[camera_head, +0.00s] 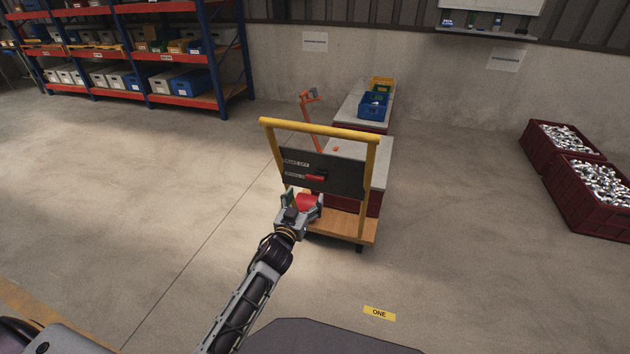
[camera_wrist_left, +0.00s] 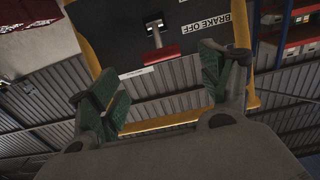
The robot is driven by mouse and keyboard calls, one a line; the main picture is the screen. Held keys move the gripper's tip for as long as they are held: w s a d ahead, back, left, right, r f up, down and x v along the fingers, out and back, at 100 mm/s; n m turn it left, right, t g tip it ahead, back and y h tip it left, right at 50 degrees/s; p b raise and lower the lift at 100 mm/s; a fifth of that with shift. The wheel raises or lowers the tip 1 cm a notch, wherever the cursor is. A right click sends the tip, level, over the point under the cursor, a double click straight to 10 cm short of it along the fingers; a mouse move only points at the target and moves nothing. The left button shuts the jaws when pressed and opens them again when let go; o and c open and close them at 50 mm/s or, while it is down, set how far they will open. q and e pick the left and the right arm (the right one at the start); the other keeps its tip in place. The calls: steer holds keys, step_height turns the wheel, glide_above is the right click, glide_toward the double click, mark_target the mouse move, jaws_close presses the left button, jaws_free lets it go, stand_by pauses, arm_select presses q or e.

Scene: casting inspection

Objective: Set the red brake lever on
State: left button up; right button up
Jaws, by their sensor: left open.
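The red brake lever (camera_head: 315,177) sticks out from a dark panel (camera_head: 345,175) between the yellow posts of a trolley. In the head view it lies beside the lower white label, below the BRAKE OFF label (camera_head: 296,163). In the left wrist view the lever's red grip (camera_wrist_left: 168,52) on its metal stem shows ahead, between the lines of the fingers. My left gripper (camera_head: 304,197) is open, just in front of and below the lever, apart from it. Its green-padded fingers (camera_wrist_left: 160,76) hold nothing. My right gripper is out of view.
The trolley's yellow handlebar (camera_head: 318,130) runs above the panel. Its wooden deck (camera_head: 345,224) lies low behind my gripper. A bench with a blue bin (camera_head: 374,106) stands behind. Dark red crates of metal parts (camera_head: 595,190) stand right. The floor to the left is clear.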

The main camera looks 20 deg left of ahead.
mark_target(315, 179)
arm_select(q)
steer(key=w, duration=0.5)
steer(key=w+b, duration=0.1)
steer(key=w, duration=0.3)
steer(key=shift+w+d+b, duration=0.2)
steer(key=shift+w+b, duration=0.1)
steer(key=shift+w, duration=0.4)
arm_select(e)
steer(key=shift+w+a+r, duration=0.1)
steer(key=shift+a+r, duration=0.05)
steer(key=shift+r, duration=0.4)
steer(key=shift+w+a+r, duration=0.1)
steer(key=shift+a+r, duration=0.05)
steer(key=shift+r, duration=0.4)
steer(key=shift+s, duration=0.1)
arm_select(q)
steer(key=c, duration=1.5)
steer(key=shift+o, duration=0.2)
steer(key=shift+f, duration=0.1)
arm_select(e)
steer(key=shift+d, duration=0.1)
